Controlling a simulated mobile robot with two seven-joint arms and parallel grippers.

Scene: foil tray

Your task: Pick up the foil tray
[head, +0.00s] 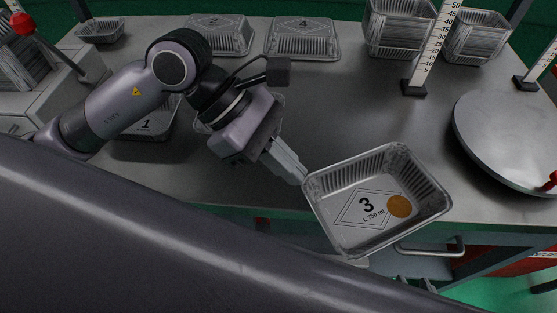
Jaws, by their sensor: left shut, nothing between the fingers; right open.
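The foil tray (428,207) is an open, shiny rectangular tray with ribbed walls. Its floor has a label reading "3" and "L 750 ml" and an orange-brown disc. It looks tilted, and its near part reaches past the table's front edge. My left gripper (298,176) comes in from the left. Its fingers are shut, with the tips right at the tray's upper left rim; I cannot tell whether they touch it. I cannot make out my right gripper. A small pale piece (353,261) shows under the tray's near edge; I cannot tell what it is.
Foil trays marked 1 (150,133), 2 (218,36) and 4 (304,40) lie behind. Stacked trays (396,30) and an upright ruler (431,50) stand at the back right. A round grey plate (510,135) is on the right. The table's middle (345,115) is clear.

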